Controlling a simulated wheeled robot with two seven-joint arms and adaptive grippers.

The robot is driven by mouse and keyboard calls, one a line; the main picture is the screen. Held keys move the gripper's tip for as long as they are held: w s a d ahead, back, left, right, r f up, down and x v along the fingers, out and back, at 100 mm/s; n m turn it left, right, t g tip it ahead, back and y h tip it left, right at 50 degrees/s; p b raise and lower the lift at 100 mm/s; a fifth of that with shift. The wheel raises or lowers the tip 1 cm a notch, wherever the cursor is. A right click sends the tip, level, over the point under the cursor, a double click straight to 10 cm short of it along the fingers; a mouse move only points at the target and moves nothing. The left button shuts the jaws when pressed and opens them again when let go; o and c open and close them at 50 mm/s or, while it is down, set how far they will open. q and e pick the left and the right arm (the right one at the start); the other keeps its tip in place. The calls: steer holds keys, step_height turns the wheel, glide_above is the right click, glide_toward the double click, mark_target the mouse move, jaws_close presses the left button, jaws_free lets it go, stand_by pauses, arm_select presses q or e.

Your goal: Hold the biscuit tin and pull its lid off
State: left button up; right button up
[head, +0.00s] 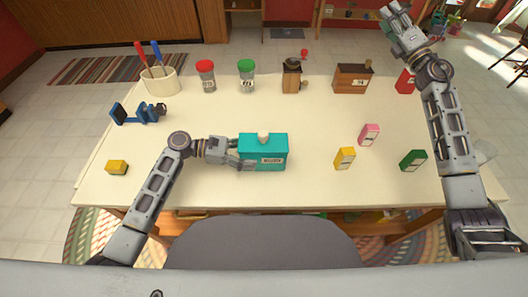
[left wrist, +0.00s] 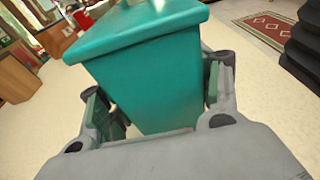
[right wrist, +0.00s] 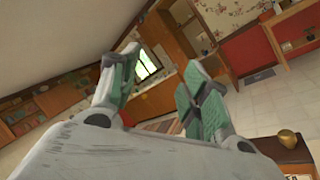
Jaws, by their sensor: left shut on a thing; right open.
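The teal biscuit tin (head: 263,160) stands upright near the front middle of the table, with a label on its front. Its lid (head: 252,140) is on, with a pale knob (head: 263,138) on top. My left gripper (head: 240,157) is shut on the tin's left end. In the left wrist view the fingers (left wrist: 158,100) sit on both sides of the tin body (left wrist: 155,90), below the overhanging lid rim (left wrist: 135,35). My right gripper (head: 397,22) is raised over the far right of the table, away from the tin. In the right wrist view its fingers (right wrist: 160,90) are apart and empty.
Yellow (head: 344,158), pink (head: 369,134) and green (head: 412,160) boxes stand right of the tin. Red-lidded (head: 206,77) and green-lidded (head: 246,77) jars, a grinder (head: 291,76) and a wooden box (head: 351,79) line the back. A blue object (head: 140,112) and yellow block (head: 117,167) are left.

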steer(key=s+a+r+n+g+y, duration=0.25)
steer(key=s+a+n+g, duration=0.2)
steer(key=a, duration=0.85)
steer(key=s+a+r+n+g+y, duration=0.1)
steer(key=s+a+n+g+y, duration=0.35)
steer(key=a, duration=0.85)
steer(key=s+a+r+n+g+y, duration=0.25)
steer(key=a+n+g, duration=0.35)
steer(key=a, duration=0.7)
steer(key=s+a+f+n+g+h, duration=0.3)
steer(key=s+a+f+g+h, duration=0.35)
steer(key=s+a+f, duration=0.35)
steer(key=s+d+f+t+h, duration=0.1)
steer(key=s+d+f+h, duration=0.4)
steer(key=d+h, duration=0.5)
steer(key=shift+s+f+h, duration=0.25)
steer(key=shift+f+h, duration=0.15)
steer(key=shift+f, duration=0.6)
steer(key=shift+f, duration=0.15)
